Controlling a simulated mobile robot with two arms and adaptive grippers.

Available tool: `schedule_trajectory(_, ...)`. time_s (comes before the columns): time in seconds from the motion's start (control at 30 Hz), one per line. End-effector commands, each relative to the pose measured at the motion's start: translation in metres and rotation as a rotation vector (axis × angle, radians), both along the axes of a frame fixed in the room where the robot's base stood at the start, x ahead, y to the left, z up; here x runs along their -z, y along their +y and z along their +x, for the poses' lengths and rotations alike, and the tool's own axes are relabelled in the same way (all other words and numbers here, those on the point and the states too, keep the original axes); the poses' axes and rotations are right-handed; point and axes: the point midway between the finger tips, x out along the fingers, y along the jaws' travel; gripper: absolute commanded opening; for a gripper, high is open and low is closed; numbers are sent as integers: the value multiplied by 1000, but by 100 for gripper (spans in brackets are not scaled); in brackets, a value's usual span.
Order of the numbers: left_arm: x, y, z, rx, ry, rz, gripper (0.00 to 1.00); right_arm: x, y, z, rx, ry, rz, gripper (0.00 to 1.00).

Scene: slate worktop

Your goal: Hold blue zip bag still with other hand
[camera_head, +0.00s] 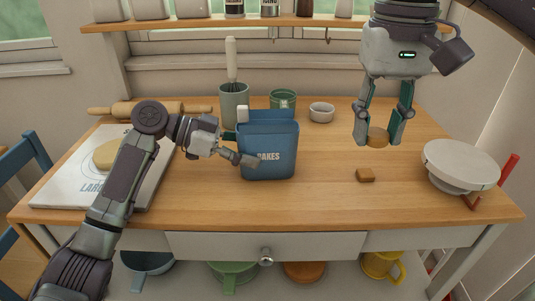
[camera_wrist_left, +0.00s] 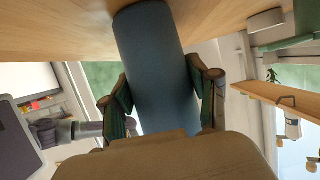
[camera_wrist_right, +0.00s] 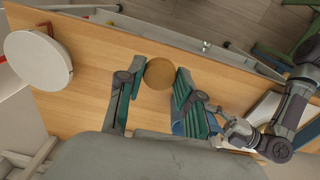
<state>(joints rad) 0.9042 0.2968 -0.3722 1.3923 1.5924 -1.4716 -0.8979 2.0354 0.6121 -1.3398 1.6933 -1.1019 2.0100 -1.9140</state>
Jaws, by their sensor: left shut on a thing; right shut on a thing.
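The blue zip bag (camera_head: 268,150), marked "BAKES", stands upright on the wooden worktop, with a white tab at its upper left corner. My left gripper (camera_head: 240,148) is shut on the bag's left side, one finger in front of it. In the left wrist view the bag (camera_wrist_left: 152,45) sits between both fingers. My right gripper (camera_head: 379,141) is shut on a round brown biscuit (camera_head: 377,136), held to the right of the bag and apart from it. The biscuit (camera_wrist_right: 163,73) also shows between the fingertips in the right wrist view.
A small brown piece (camera_head: 366,176) lies on the worktop below the right gripper. A white round stand (camera_head: 460,166) is at the right. Behind the bag are a crock (camera_head: 233,103), a green tin (camera_head: 284,99) and a white bowl (camera_head: 321,112). The front middle is clear.

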Motion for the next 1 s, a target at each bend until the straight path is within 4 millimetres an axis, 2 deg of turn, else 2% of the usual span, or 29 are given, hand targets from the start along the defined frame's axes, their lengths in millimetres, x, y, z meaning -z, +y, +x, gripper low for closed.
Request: schedule_trajectory(1.0,0,0,0,0,0,1,27,1,55,60,-1,1,-1,20)
